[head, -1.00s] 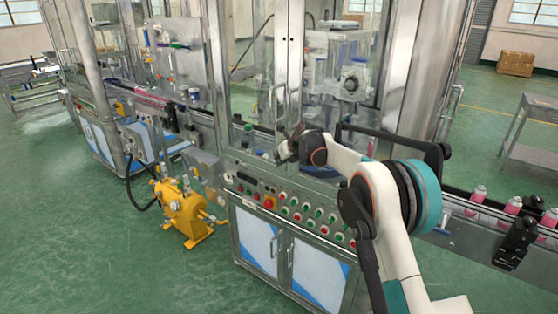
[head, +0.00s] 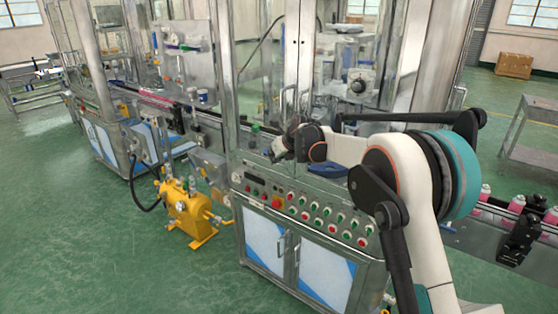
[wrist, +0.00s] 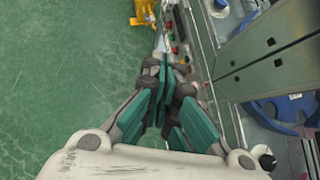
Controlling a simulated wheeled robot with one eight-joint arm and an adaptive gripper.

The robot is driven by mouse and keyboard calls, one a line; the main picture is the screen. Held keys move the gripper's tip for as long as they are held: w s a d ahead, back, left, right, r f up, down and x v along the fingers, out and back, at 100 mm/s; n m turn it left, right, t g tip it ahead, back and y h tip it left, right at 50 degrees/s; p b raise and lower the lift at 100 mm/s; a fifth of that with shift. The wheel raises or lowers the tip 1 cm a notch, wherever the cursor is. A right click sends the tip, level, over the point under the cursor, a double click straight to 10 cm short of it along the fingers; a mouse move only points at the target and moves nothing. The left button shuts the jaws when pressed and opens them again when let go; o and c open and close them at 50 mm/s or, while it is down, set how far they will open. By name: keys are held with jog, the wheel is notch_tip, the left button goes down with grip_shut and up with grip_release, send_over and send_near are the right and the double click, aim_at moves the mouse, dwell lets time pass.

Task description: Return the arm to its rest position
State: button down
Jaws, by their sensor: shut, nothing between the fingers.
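My gripper (wrist: 168,62) points downward in the wrist view, its teal-padded fingers together with nothing between them. In the head view my gripper (head: 272,157) is small and dark, at the end of my arm, above the front edge of the machine's control panel. My white arm with its teal joint spans the right side of the head view, bent at the elbow. The fingertips are hard to make out in the head view.
The control panel (head: 318,211) with red and green buttons lies below my arm. A blue curved part (head: 327,170) sits behind it. A yellow pump (head: 188,212) stands on the floor at left. Pink cans (head: 516,204) line the conveyor at right. Green floor in front is clear.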

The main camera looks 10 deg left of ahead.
jog(key=s+d+r+n+h+b, duration=0.1)
jog(key=s+d+r+n, duration=0.3)
jog(key=s+d, duration=0.4)
jog(key=s+d+r+n+h+b, duration=0.1)
jog(key=s+d+r+n+b, duration=0.15)
jog(key=s+d+n, duration=0.35)
jog(key=s+d+r+n+h+b, duration=0.1)
jog(key=s+d+r+n, duration=0.3)
jog(key=s+d, duration=0.5)
jog(key=s+d+f+n+h+b, duration=0.1)
jog(key=s+d+f+n, duration=0.3)
jog(key=s, duration=0.6)
jog(key=s+d+f+n+h+b, duration=0.1)
jog(key=s+d+f+n, duration=0.4)
jog(key=s, duration=0.4)
jog(key=s+d+f+n+h+b, duration=0.1)
jog(key=s+d+f+n, duration=0.3)
jog(key=s, duration=0.6)
jog(key=shift+s+d+f+n+b, duration=0.25)
jog(key=shift+d+b, duration=0.2)
jog(key=shift+d, duration=0.6)
jog(key=shift+t, duration=0.3)
